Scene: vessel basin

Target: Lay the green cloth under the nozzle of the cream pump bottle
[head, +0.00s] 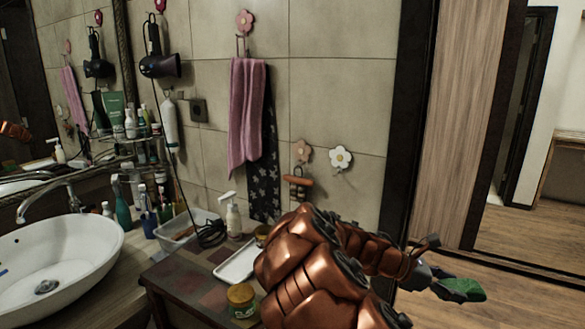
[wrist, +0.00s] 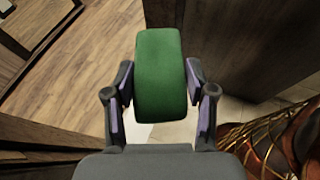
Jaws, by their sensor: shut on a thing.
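A green cloth (wrist: 161,75), a thick folded pad, sits between the fingers of my gripper (wrist: 160,98) in the wrist view. In the head view my gripper (head: 436,282) reaches out at the right over the wooden floor, with the green cloth (head: 460,289) at its tip. My gripper is shut on the cloth, well away from the counter. The cream pump bottle (head: 233,219) stands upright on the counter by the wall, its white nozzle at the top. A white tray (head: 238,262) lies in front of it, partly hidden by my arm.
A clear bin (head: 187,226) with a coiled cord is left of the bottle, and a white basin (head: 58,258) is farther left. Pink towel (head: 246,115) hangs above. Open floor lies right.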

